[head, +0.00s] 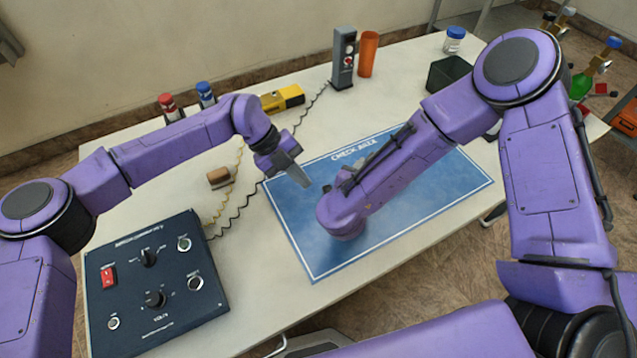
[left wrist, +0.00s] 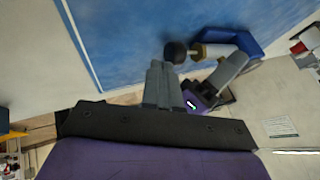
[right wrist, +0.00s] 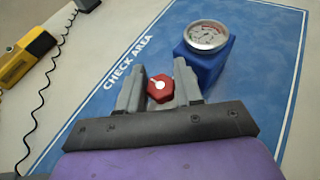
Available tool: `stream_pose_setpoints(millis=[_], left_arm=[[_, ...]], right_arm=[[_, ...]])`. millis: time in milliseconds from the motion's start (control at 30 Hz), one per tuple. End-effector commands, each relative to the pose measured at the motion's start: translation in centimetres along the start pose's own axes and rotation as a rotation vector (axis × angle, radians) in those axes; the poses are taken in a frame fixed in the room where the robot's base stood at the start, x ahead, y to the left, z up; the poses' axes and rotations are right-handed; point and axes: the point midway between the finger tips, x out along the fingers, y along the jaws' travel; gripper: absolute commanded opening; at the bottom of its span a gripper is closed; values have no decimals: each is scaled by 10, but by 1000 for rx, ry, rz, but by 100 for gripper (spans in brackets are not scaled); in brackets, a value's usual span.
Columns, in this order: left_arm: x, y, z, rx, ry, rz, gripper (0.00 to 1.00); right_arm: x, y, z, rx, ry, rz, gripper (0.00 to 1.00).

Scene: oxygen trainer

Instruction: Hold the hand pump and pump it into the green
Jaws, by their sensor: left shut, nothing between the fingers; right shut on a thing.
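The blue device with a round dial gauge (right wrist: 207,36) stands on the blue check-area mat in the right wrist view; the needle is too small to read against any green zone. My right gripper (right wrist: 160,88) is shut on a red six-sided part with a white mark (right wrist: 160,86), beside the blue body. In the left wrist view, the blue body (left wrist: 243,42) shows with a pale cylinder and a dark round end (left wrist: 175,52). My left gripper (head: 300,178) is shut and empty above the mat, its tips near that dark end. In the head view my right arm hides the device.
The check-area mat (head: 310,255) lies on a white table. A dark control box (head: 155,280) is at front left. A yellow meter (head: 283,99), grey handset (head: 344,60), orange cup (head: 368,54) and black bin (head: 448,74) stand behind. Coiled cords cross the left side.

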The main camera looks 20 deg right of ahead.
Motion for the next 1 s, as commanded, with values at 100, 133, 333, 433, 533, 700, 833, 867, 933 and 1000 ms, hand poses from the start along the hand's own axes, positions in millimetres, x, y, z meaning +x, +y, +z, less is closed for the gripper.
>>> stream_pose_setpoints(millis=[100,133,333,433,533,700,833,867,933,1000], left_arm=[[-28,0,0,-1,-2,-2,0],[-33,0,0,-1,-2,-2,0],[-56,0,0,-1,0,-1,0],[-59,0,0,-1,0,0,0],[-59,0,0,-1,1,0,0],[-59,0,0,-1,0,0,0],[-59,0,0,-1,0,0,0],[-58,0,0,-1,0,0,0],[-58,0,0,-1,0,0,0],[-58,0,0,-1,0,0,0]], right_arm=[[0,0,0,0,-1,-2,0],[0,0,0,0,-1,-2,0],[0,-1,1,0,-2,-3,0],[0,-1,1,0,-2,-3,0],[0,-1,1,0,-2,-3,0],[0,-1,1,0,-2,-3,0],[0,-1,1,0,-2,-3,0],[0,-1,1,0,-2,-3,0],[0,-1,1,0,-2,-3,0],[0,-1,1,0,-2,-3,0]])
